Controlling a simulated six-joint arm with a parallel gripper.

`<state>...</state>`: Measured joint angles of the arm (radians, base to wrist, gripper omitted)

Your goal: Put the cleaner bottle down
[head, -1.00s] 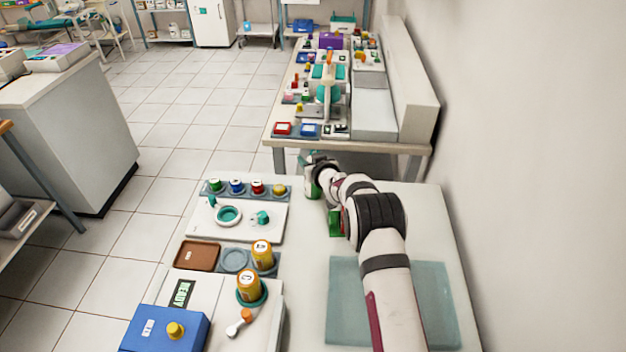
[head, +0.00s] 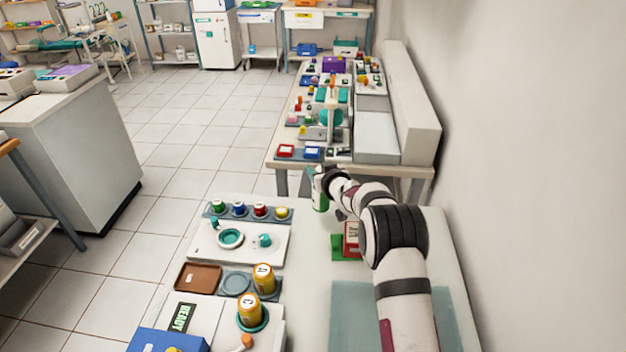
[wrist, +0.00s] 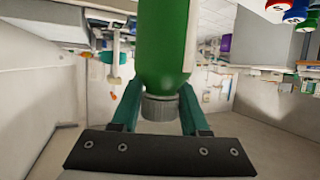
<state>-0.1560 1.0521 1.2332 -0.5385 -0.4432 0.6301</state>
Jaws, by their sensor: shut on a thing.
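The cleaner bottle (head: 320,201) is green with a pale label. It hangs from my gripper (head: 318,178) near the far edge of the near table, beyond the green stand. In the wrist view my gripper (wrist: 155,90) has its two teal fingers shut on the cleaner bottle (wrist: 165,45), one on each side near the grey cap. The wrist picture looks upside down, with the cap low in it. The bottle's base is outside the wrist view. I cannot tell from the head view whether the base touches the table.
A green stand (head: 341,247) with a red and white box (head: 351,238) is beside my arm. A rack of small coloured bottles (head: 249,214) and a white tray (head: 270,240) stand to the left. A far table (head: 285,166) holds many items. The near tabletop (head: 305,260) is bare between.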

